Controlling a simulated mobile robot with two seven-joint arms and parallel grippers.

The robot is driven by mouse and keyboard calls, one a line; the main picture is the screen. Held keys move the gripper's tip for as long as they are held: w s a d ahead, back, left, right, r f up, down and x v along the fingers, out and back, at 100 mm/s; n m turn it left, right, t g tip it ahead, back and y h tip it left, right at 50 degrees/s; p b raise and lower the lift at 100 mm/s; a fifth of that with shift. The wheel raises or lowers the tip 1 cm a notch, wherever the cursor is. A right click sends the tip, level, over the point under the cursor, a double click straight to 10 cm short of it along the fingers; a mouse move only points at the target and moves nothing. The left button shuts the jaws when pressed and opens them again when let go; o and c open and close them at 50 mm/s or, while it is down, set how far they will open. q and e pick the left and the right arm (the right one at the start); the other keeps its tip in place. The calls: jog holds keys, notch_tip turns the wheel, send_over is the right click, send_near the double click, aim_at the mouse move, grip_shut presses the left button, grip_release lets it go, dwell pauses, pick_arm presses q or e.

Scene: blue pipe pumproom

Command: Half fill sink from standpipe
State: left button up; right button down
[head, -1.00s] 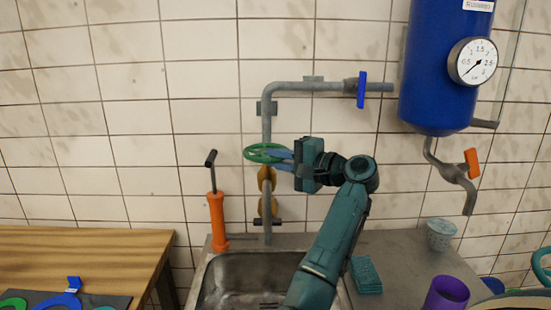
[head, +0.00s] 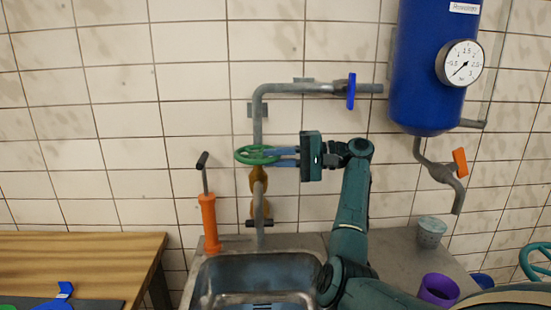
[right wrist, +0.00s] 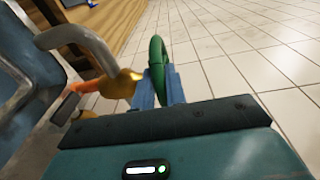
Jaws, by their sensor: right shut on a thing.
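The standpipe is a grey wall pipe (head: 258,120) with a brass valve body (head: 257,184) and a green handwheel (head: 240,154). Its lower end comes down behind the sink, with a dark crossbar near the bottom. My right gripper (head: 278,157) comes in from the right and is shut on the handwheel's rim. In the right wrist view the green rim (right wrist: 157,62) sits between its two blue fingers (right wrist: 160,86). The metal sink (head: 298,265) lies below the pipe, partly hidden by my arm. I cannot make out water in it. My left gripper is not in view.
An orange hand pump (head: 210,223) stands left of the sink. A blue-handled valve (head: 351,92) is above. A blue tank (head: 425,75) with a gauge (head: 460,62) hangs right. A grey cup (head: 431,231) and purple cup (head: 438,290) stand on the counter.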

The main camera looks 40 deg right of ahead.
dwell(0.3)
jog(key=c, duration=1.5)
grip_release()
jog(key=shift+o, duration=0.2)
jog(key=b+v, duration=0.3)
jog(key=v, duration=1)
jog(key=shift+d, duration=0.1)
